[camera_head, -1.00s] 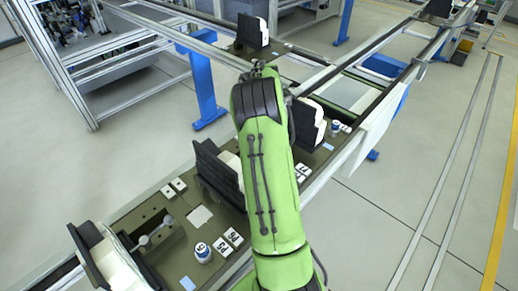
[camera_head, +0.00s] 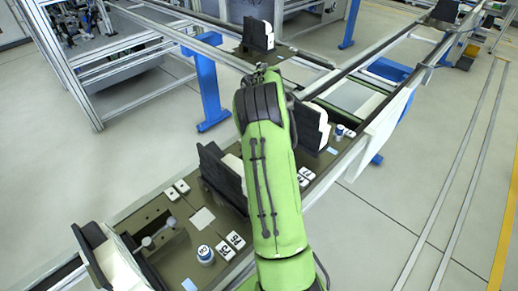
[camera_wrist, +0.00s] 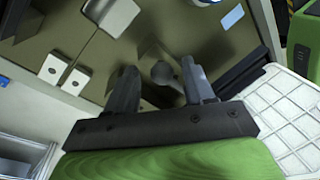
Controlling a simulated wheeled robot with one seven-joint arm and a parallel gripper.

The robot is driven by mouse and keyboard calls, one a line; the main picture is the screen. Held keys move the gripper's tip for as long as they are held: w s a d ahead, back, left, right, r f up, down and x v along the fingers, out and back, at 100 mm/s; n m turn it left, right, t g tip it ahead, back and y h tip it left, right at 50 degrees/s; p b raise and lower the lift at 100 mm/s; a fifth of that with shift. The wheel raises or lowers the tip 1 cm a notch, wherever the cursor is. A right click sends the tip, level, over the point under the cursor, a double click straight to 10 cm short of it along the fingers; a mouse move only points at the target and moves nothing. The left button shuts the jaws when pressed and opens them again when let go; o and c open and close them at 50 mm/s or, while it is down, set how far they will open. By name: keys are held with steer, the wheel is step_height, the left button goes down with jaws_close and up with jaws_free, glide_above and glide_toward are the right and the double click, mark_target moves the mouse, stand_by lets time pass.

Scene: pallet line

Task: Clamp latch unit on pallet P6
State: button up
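In the wrist view my gripper (camera_wrist: 160,88) is open, its two dark fingers apart. A grey ball-ended lever (camera_wrist: 165,72) shows between and beyond the fingertips; I cannot tell whether they touch it. It stands by a dark recess in an olive pallet plate (camera_wrist: 115,50). In the head view my gripper is hidden behind my green arm, which covers much of the middle pallet (camera_head: 318,162). That pallet bears an upright black holder with white blocks (camera_head: 311,126) and label tags too small to read surely. Its lever is hidden there.
A nearer pallet (camera_head: 160,207) carries a similar ball-ended lever (camera_head: 160,231), a blue-topped canister (camera_head: 205,255) and label tags. Another black holder (camera_head: 258,35) stands farther back. Rails run along the line. A blue post (camera_head: 212,90) stands left; open floor lies right.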

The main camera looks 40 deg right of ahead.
steer(key=shift+a, duration=0.1)
step_height(320, 180, up, 16)
steer(key=w+d+p, duration=0.1)
steer(key=w+p, duration=0.1)
steer(key=p, duration=0.4)
steer(key=shift+w+d+f, duration=0.25)
steer(key=shift+w+d, duration=0.05)
